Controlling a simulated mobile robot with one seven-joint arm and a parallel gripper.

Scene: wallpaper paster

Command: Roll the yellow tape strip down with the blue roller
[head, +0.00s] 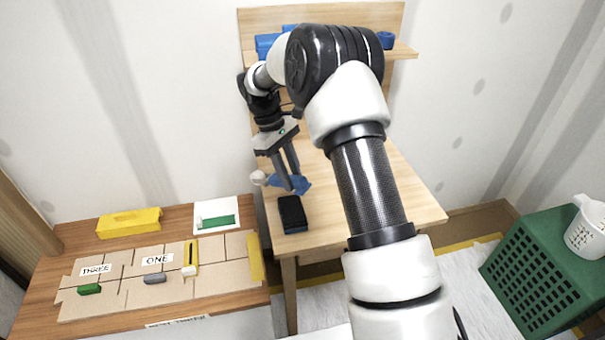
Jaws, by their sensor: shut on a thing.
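The blue roller (303,188) has a blue body and what looks like a pale roll at its left end. My gripper (292,187) is shut on it, pointing down near the left edge of the wooden desk; whether the roller touches the desktop is unclear. On the lower table at the left, a yellow strip (254,258) lies at the right end of the cardboard panel (222,273). Another yellow piece (190,254) with a dark line and a pale end lies further left on the panel. Which one is the tape strip is unclear.
A black block (292,214) sits on the wooden desk (415,200) just in front of my gripper. The lower table holds a yellow block (129,223), a white sheet with a green strip (217,220), and small green (89,289) and grey (154,278) pieces. A green crate (535,270) stands right.

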